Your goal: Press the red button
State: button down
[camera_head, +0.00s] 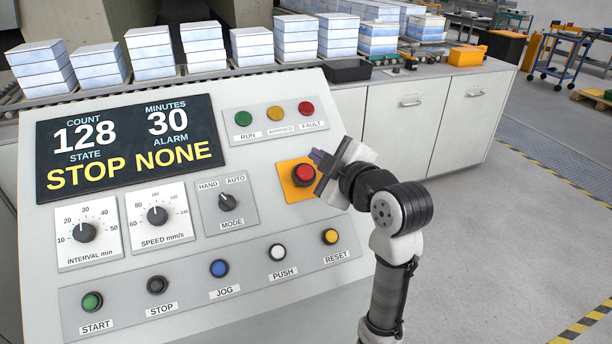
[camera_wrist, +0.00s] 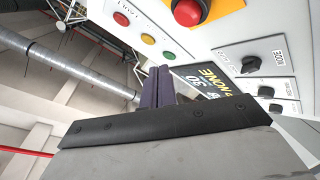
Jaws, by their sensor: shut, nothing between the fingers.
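A large red button (camera_head: 304,174) sits on an orange square plate (camera_head: 291,188) at the right of the sloped control panel (camera_head: 110,285). In the wrist view the red button (camera_wrist: 188,11) shows at the top edge, partly cut off. A smaller red round light (camera_head: 306,108), labelled FAULT, sits above it. My gripper (camera_head: 322,160) is at the upper right of the big button in the head view. Its fingers are shut and empty. In the wrist view the fingertips (camera_wrist: 158,72) lie below the red button. I cannot tell whether they touch the panel.
The display (camera_head: 130,145) reads STOP and NONE. Knobs and a row of labelled buttons, START (camera_head: 92,301) to RESET (camera_head: 330,236), lie left of and below the red button. Stacked boxes (camera_head: 275,38) stand behind the panel. Open floor lies at the right.

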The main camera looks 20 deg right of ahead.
aim_at(303, 165)
jog(key=shift+w+f+b, duration=0.7)
jog(key=shift+w+f, duration=0.15)
jog(key=shift+f, duration=0.3)
jog(key=shift+w+f+b, duration=0.7)
jog(key=shift+w+f, duration=0.1)
jog(key=shift+f, duration=0.3)
dwell(0.3)
jog(key=shift+w+f+b, duration=0.25)
jog(key=shift+f+b, duration=0.1)
jog(key=shift+b, duration=0.05)
jog(key=shift+w+f+b, duration=0.25)
jog(key=shift+f+b, duration=0.2)
dwell(0.7)
jog(key=shift+r, duration=0.15)
jog(key=shift+s+r+p, duration=0.45)
jog(key=shift+s+r, duration=0.1)
jog(key=shift+r, duration=0.1)
jog(key=s+r+p, duration=0.1)
jog(key=r, duration=0.1)
jog(key=s+r+p, duration=0.1)
jog(key=s+r, duration=0.1)
dwell(0.5)
